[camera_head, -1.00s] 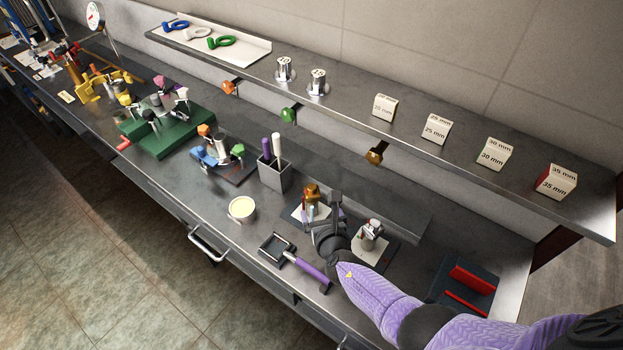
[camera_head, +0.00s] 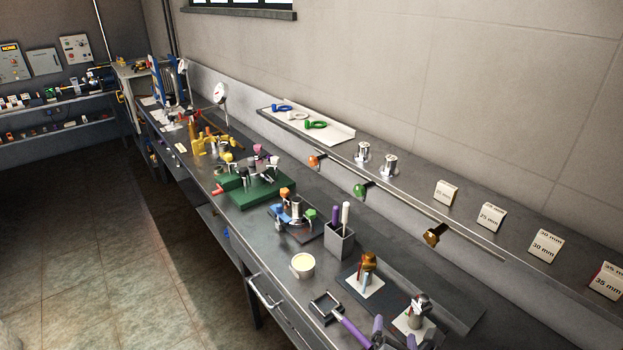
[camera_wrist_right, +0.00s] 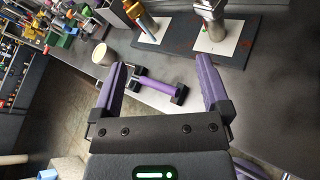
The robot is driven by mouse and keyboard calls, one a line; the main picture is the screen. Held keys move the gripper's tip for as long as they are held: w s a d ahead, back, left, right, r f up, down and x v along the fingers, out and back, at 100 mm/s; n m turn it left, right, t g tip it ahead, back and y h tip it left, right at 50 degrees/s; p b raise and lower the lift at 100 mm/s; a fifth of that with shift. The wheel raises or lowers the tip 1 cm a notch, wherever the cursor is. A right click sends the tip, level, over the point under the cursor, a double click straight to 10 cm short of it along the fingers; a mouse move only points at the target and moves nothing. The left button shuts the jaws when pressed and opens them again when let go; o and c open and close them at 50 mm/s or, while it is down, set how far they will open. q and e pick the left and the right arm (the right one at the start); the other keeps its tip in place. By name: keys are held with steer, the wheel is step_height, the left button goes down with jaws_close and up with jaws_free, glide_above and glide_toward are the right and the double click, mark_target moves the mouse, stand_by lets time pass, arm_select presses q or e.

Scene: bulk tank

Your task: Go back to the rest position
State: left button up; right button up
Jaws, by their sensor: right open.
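My right gripper (camera_head: 403,336) is at the bottom edge of the head view, mostly cut off by the frame. In the right wrist view the right gripper (camera_wrist_right: 161,66) has its two purple fingers wide apart with nothing held between them. A purple-handled tool with a square black frame head (camera_head: 325,307) lies on the bench; it also shows in the wrist view (camera_wrist_right: 158,86), beyond the fingertips and apart from them. My left gripper is in neither view.
The steel bench holds a cream cup (camera_head: 303,266), a pen holder (camera_head: 340,242), a dark mat (camera_head: 392,297) with fittings on white cards, and a green fixture block (camera_head: 262,190). A shelf (camera_head: 415,190) with size-marked blocks runs above the bench's back.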

steer(key=s+d+r+m+g+h, duration=0.1)
steer(key=s+d+m+g, duration=0.15)
steer(key=s+m, duration=0.5)
steer(key=s+d+r+m+g+h, duration=0.2)
steer(key=s+m+g, duration=0.2)
steer(key=m, duration=0.7)
steer(key=s+a+r+m+g+y, duration=0.2)
steer(key=s+a+m+y, duration=0.15)
steer(key=s, duration=0.25)
steer(key=s+a+r+m+g+y, duration=0.2)
steer(key=s+a+r+m+y, duration=0.15)
steer(key=s, duration=0.25)
step_height(320, 180, down, 31)
steer(key=s+d+g+b, duration=0.1)
steer(key=s+g+b, duration=0.15)
steer(key=b, duration=0.85)
steer(key=s+d+f+b, duration=0.1)
steer(key=s+f+b, duration=0.3)
steer(key=s+f, duration=0.3)
steer(key=s+d+f+b, duration=0.1)
steer(key=s+f+b, duration=0.4)
steer(key=f, duration=0.6)
steer(key=shift+s+d+f, duration=0.4)
steer(key=shift+s, duration=0.45)
